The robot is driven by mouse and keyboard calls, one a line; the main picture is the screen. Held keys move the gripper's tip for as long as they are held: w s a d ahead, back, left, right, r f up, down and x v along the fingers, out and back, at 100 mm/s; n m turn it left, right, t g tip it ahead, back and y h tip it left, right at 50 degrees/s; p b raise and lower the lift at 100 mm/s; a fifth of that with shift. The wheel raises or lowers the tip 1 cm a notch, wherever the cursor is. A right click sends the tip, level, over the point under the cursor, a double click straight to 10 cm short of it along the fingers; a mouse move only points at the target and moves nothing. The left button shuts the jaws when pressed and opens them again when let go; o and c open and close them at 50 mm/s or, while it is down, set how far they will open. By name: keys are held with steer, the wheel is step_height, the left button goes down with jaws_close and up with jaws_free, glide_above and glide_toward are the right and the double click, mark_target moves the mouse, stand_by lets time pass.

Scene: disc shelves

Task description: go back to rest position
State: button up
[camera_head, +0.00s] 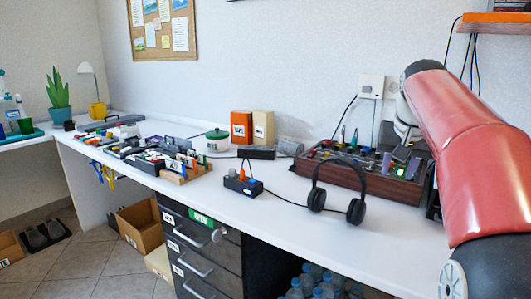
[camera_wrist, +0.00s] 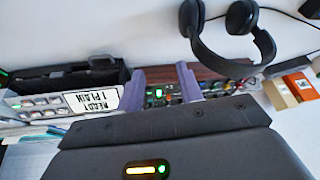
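My gripper (camera_wrist: 162,84) shows in the wrist view as two purple fingers, set apart with a clear gap between them. I see nothing held in the gap. Behind the fingers lies the wooden-sided console (camera_wrist: 212,80) with knobs and lights. In the head view my red and black arm fills the right side and reaches over the table near the same console (camera_head: 345,177).
Black headphones (camera_head: 318,197) stand in front of the console. Orange (camera_head: 241,127) and cream boxes stand further back. The white tabletop (camera_head: 225,200) has free room at the front.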

steer(key=s+a+f+n, duration=0.1)
steer(key=s+a+f, duration=0.3)
steer(key=s+f, duration=0.2)
steer(key=s+a+f+n+y, duration=0.1)
steer(key=s+a+f, duration=0.4)
steer(key=s, duration=0.6)
steer(key=s+a+f+n, duration=0.2)
steer(key=s+a+f, duration=0.2)
steer(key=s+f, duration=0.4)
steer(key=shift+s+a+f+t+y, duration=0.3)
steer(key=shift+s+a+f+t, duration=0.1)
steer(key=shift+s, duration=0.3)
steer(key=shift+d+r, duration=0.1)
steer(key=shift+d, duration=0.05)
stand_by(1.6)
